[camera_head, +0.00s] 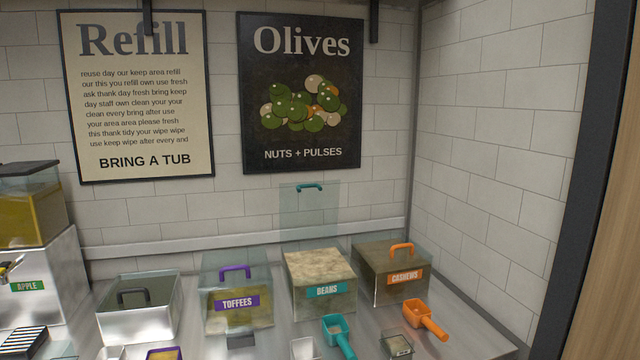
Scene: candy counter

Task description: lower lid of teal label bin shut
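The teal label bin (320,305) is a clear box filled with pale beans, and its teal label (327,290) reads BEANS. It stands on the counter between the purple-label and orange-label bins. Its clear lid (310,215) is open, standing upright at the back of the bin before the tiled wall. A teal handle (309,187) is near the lid's top edge. The bin's top is uncovered. My gripper is not in view.
The toffees bin (237,318) and the cashews bin (387,292) flank it, both with lids down. A teal scoop (338,332), an orange scoop (424,319) and small tubs stand in front. The air above the bins is free.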

